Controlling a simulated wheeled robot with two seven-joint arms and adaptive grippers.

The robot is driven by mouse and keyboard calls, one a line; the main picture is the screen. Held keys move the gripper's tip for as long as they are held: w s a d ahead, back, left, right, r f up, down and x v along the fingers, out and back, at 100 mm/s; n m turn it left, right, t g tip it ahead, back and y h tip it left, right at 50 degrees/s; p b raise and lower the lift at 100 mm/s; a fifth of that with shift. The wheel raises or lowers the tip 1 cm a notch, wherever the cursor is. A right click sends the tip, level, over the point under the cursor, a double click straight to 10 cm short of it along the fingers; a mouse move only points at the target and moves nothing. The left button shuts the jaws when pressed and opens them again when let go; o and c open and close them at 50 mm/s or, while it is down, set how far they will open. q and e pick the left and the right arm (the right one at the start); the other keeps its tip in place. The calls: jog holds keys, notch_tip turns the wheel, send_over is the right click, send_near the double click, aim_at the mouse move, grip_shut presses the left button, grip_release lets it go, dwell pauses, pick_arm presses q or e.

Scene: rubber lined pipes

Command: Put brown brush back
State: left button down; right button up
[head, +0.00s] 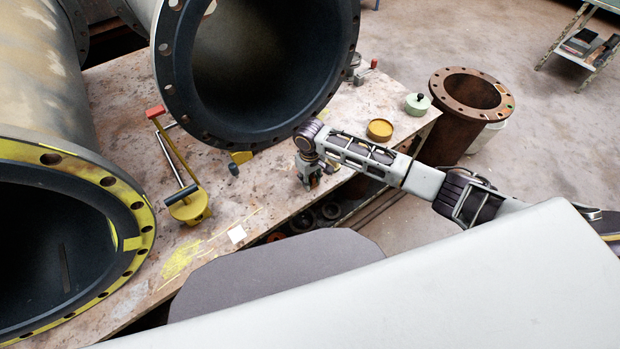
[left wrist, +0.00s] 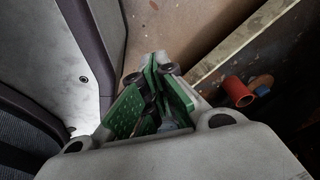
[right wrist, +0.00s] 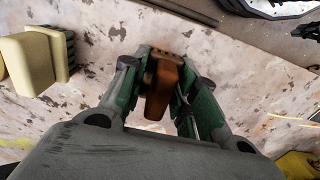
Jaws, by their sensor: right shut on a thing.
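The brown brush (right wrist: 163,84) is between the green-padded fingers of my right gripper (right wrist: 160,80) in the right wrist view, and the gripper is shut on it. In the head view my right gripper (head: 309,178) points down over the right edge part of the worktable (head: 257,188). The brush is mostly hidden there by the fingers. I cannot tell whether it touches the table. My left gripper (left wrist: 152,95) shows only in the left wrist view, low beside the table. Its fingers are near each other and nothing is seen held, but how far they are shut is unclear.
Two large flanged pipes (head: 170,60) stand on the table's left and back. A yellow-based tool (head: 188,208), a round brown tin (head: 380,130) and a pale green pot (head: 417,103) are on it. A rusty pipe (head: 455,130) stands on the floor.

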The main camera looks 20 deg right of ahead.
pick_arm(q)
jog(key=shift+s, duration=0.15)
pick_arm(e)
jog(key=o, duration=1.1)
jog(key=shift+r, duration=0.1)
jog(key=shift+r, duration=0.45)
notch_tip(320, 180, up, 6)
jog(key=shift+f+p, duration=0.25)
jog(key=shift+p, duration=0.2)
notch_tip(320, 180, up, 4)
jog(key=shift+r, duration=0.25)
jog(key=shift+r+p, duration=0.3)
jog(key=shift+r, duration=0.3)
pick_arm(q)
jog(key=s, duration=0.1)
jog(key=s+a, duration=0.2)
jog(key=shift+s+f, duration=0.15)
jog(key=shift+s, duration=0.2)
